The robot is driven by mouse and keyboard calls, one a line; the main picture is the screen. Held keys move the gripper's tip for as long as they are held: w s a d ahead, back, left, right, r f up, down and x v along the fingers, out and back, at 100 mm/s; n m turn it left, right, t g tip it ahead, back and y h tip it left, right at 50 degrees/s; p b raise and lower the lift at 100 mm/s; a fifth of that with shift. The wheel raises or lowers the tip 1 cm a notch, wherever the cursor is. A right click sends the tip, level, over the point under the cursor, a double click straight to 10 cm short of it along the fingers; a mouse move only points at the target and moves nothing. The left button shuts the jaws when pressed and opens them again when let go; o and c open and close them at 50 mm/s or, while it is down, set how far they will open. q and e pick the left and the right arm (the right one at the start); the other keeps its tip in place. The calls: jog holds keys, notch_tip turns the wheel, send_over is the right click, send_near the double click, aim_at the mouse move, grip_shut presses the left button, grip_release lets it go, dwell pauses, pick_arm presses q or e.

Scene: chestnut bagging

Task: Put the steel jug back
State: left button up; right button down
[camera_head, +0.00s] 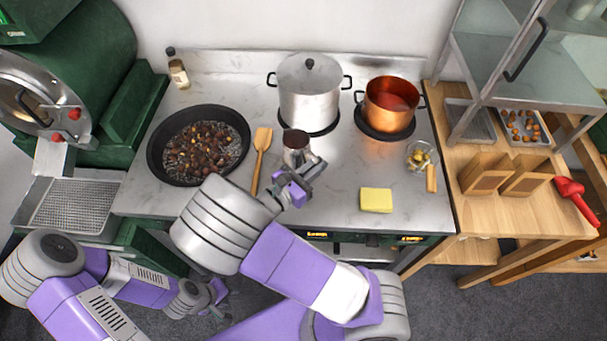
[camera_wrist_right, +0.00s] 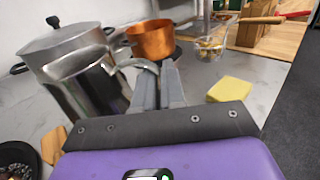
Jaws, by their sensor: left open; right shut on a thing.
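The steel jug (camera_head: 297,148) stands upright or nearly so over the marble counter, in front of the lidded steel pot. It is also large in the right wrist view (camera_wrist_right: 85,90), left of the fingers. My right gripper (camera_head: 297,186) is shut on the jug's handle (camera_wrist_right: 135,66), at the jug's near right side. Whether the jug's base touches the counter is hard to tell. My left gripper (camera_head: 217,298) is open and empty, low in front of the stove, away from the counter.
A pan of chestnuts (camera_head: 199,145) and a wooden spatula (camera_head: 261,155) lie left of the jug. Behind stand the steel pot (camera_head: 309,95) and a copper pot (camera_head: 390,104). A yellow cloth (camera_head: 376,200) and a glass bowl (camera_head: 420,155) are to the right. Counter between jug and cloth is clear.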

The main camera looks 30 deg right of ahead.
jog(key=shift+f+b, duration=1.15)
jog(key=shift+f, duration=2.6)
jog(key=shift+s, duration=0.1)
jog(key=c, duration=1.2)
grip_release()
jog(key=shift+r, duration=0.1)
jog(key=p+v, duration=0.1)
jog(key=v, duration=1.1)
